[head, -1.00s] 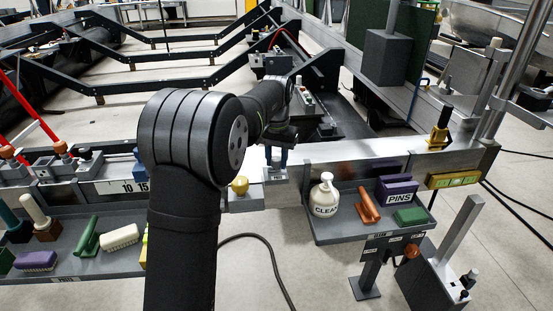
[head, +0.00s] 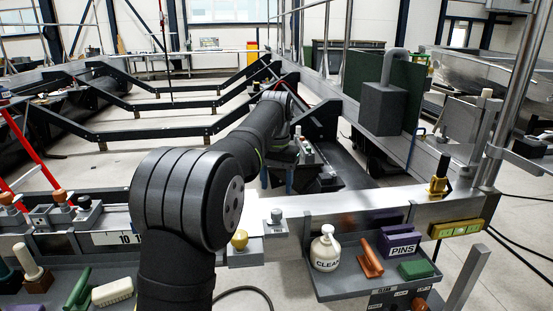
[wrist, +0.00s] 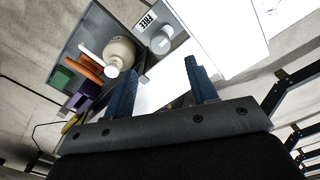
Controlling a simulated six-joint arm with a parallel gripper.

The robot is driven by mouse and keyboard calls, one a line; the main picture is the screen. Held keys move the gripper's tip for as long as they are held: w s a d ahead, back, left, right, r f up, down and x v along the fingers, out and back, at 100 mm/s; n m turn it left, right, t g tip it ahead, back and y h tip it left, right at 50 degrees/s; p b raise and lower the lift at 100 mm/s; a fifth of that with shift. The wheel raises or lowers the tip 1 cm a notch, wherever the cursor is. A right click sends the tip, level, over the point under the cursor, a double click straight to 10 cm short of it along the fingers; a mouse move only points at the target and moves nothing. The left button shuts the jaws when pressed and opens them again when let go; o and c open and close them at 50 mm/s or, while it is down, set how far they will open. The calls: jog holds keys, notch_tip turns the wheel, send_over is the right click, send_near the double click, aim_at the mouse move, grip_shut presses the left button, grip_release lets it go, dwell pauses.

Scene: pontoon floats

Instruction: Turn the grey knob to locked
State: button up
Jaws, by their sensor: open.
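The grey knob (head: 276,215) stands upright on a small grey block (head: 276,228) at the front of the metal rail, clear of anything touching it. In the wrist view the knob (wrist: 161,42) is a pale round cap on its block, beside a label reading FREE (wrist: 147,20). My gripper (wrist: 163,66) is open and empty. Its two blue fingers stand apart, and the knob shows beyond their tips, roughly in line with the gap. In the head view my own arm hides much of the gripper; its exact height over the rail is hard to tell.
To the right, a grey shelf (head: 345,287) holds a CLEAN bottle (head: 325,250), an orange tool (head: 369,258), a purple PINS box (head: 398,247) and a green block (head: 415,269). A level (head: 457,229) hangs farther right.

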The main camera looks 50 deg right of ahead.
notch_tip(320, 180, up, 8)
send_over(276, 211)
jog(key=shift+f, duration=0.15)
dwell(0.6)
notch_tip(276, 211, down, 18)
jog(key=shift+d+r, duration=0.1)
jog(key=shift+r, duration=0.15)
dwell(0.4)
jog(key=shift+s+f, duration=0.1)
jog(key=shift+f, duration=0.05)
jog(key=n, duration=1.2)
jog(key=shift+n, duration=2)
dwell(0.7)
